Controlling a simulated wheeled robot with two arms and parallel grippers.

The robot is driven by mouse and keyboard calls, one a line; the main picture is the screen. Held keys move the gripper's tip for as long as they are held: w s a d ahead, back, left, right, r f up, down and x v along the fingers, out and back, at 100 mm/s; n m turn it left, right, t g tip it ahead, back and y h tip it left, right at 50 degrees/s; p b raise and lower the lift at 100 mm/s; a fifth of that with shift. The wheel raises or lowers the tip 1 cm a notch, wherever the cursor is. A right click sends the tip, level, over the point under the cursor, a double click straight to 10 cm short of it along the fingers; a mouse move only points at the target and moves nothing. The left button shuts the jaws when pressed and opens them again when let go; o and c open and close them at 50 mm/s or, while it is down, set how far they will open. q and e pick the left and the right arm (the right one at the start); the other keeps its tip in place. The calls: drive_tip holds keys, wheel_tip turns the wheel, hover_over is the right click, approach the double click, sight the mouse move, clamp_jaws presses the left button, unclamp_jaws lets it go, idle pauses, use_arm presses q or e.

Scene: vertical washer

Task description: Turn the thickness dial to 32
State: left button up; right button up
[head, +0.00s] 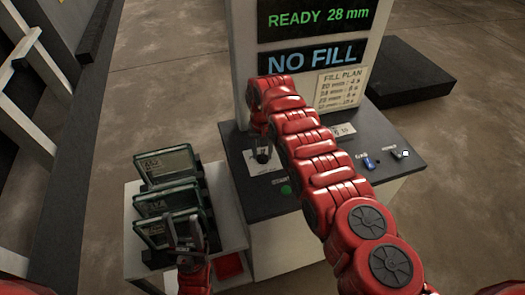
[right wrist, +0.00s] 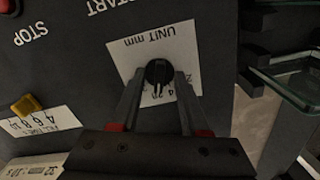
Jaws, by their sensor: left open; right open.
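The thickness dial (right wrist: 158,72) is a small round black knob on a white label marked "UNIT mm". The label (head: 277,172) also shows on the dark panel in the head view. My right gripper (head: 262,152) reaches down over the dial. In the right wrist view, its open fingers (right wrist: 160,82) stand on either side of the knob; I cannot tell whether they touch it. The display (head: 318,18) reads "READY 28 mm". The numbers around the dial are partly hidden. My left gripper (head: 186,236) is open and empty in front of the rack at left.
A second display (head: 310,57) reads "NO FILL". A fill plan sheet (head: 340,88) hangs below. A green button (head: 286,190) and a blue switch (head: 369,162) sit on the panel. Glass panes (head: 166,165) stand in a rack at left. A yellow knob (right wrist: 25,105) lies beside the dial.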

drive_tip(key=shift+f, duration=0.15)
clamp_jaws()
